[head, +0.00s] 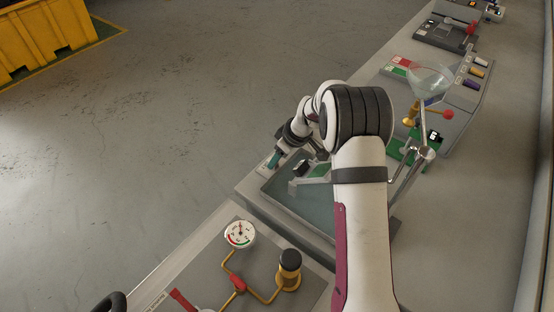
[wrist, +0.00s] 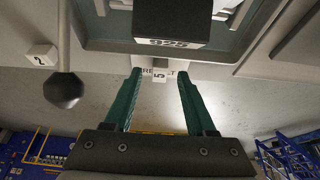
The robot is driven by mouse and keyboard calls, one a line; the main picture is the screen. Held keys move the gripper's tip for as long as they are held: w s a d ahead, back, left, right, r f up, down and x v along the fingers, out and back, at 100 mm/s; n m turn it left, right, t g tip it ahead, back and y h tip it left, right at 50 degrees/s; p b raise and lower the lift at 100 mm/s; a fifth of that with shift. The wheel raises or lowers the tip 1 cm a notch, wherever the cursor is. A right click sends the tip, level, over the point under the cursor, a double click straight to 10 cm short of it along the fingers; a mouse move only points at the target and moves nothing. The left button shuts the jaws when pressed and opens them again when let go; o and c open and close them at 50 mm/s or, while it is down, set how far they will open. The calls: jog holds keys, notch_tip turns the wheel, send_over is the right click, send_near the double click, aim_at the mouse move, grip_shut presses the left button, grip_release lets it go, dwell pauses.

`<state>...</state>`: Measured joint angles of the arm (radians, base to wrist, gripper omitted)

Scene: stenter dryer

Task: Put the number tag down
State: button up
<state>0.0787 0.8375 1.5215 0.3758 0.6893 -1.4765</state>
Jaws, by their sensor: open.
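My gripper (wrist: 160,73) is open, with its two teal fingers apart and nothing seen clamped between them. A small white tag marked 5 (wrist: 159,77) shows between the fingertips, in front of a label reading RESET (wrist: 147,71); I cannot tell what the tag rests on. A white piece marked 2 (wrist: 41,56) is at the left of the wrist view. A dark block with a plate reading 925 (wrist: 170,42) is just beyond the fingertips. In the head view my gripper (head: 273,159) is at the bench's left edge, small and partly hidden by my wrist; no number is readable there.
A dark ball-ended lever (wrist: 63,88) hangs left of the fingers. A gauge (head: 240,234) and yellow pipework stand on the near panel. A glass funnel (head: 430,82) stands to the right of my arm. A yellow bin (head: 42,35) is at far left; the floor between is clear.

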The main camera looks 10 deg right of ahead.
jog(key=v, duration=1)
jog(key=s+a+r+m+g, duration=0.1)
jog(key=s+a+r+m, duration=0.2)
jog(key=s, duration=0.4)
jog(key=s+r+m, duration=0.2)
jog(key=s+r, duration=0.3)
jog(key=s, duration=0.2)
jog(key=s+m+g+h, duration=0.1)
jog(key=s+m, duration=0.8)
jog(key=s, duration=1.3)
jog(key=shift+s+a+f+m+g+h, duration=0.3)
jog(key=shift+a+f+g, duration=0.1)
jog(key=shift+g, duration=0.3)
